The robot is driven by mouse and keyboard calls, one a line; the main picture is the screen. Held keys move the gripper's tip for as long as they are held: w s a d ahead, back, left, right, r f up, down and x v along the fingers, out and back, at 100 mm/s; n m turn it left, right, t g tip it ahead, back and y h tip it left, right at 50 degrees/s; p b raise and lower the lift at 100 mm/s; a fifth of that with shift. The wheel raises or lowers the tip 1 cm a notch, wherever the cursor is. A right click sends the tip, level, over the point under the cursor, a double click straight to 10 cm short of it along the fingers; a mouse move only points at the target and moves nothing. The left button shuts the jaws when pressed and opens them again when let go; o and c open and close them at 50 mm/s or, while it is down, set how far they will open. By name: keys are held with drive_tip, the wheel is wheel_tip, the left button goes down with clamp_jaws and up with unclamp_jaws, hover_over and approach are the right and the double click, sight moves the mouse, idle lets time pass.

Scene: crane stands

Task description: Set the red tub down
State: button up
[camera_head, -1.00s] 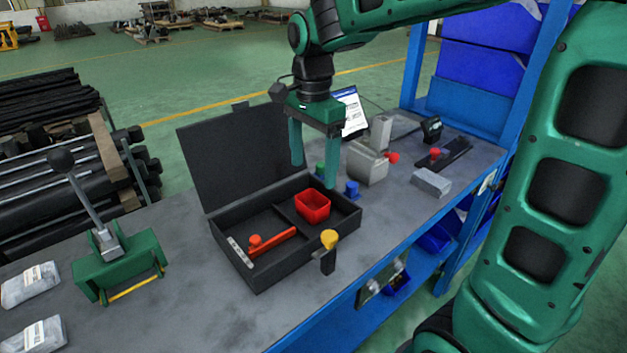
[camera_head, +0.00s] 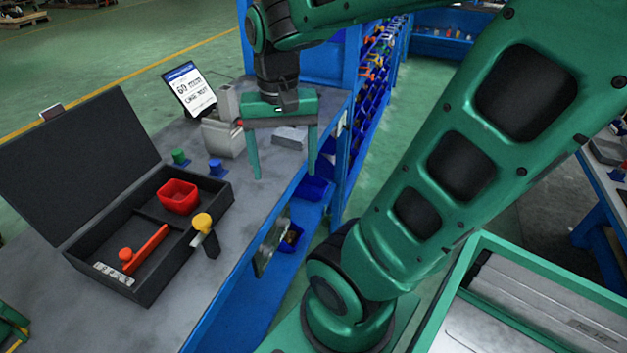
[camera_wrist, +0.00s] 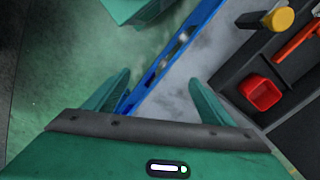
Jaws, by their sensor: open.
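The red tub (camera_head: 178,196) sits upright in the right rear compartment of the black open case (camera_head: 150,290) on the workbench. It also shows in the wrist view (camera_wrist: 260,93) at the right, inside the case. My gripper (camera_head: 285,175) is open and empty, apart from the tub and to its right, above the bench near its blue front edge. In the wrist view my gripper's two fingers (camera_wrist: 160,95) are spread wide with nothing between them, over the bench edge and the floor.
A red-handled tool (camera_head: 145,250) lies in the case's front compartment. A yellow-topped item (camera_head: 203,224) stands by the case's right side. Green (camera_head: 180,157) and blue (camera_head: 217,167) knobs, a grey vise-like block (camera_head: 222,135) and a sign (camera_head: 189,88) stand behind. A blue rack (camera_head: 350,110) rises at the right.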

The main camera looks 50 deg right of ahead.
drive_tip(key=s+d+f+n, duration=0.2)
drive_tip(key=s+f, duration=0.1)
drive_tip(key=s, duration=0.4)
drive_tip(key=shift+d, duration=0.35)
drive_tip(key=shift+w+f, duration=0.3)
drive_tip(key=shift+w, duration=0.2)
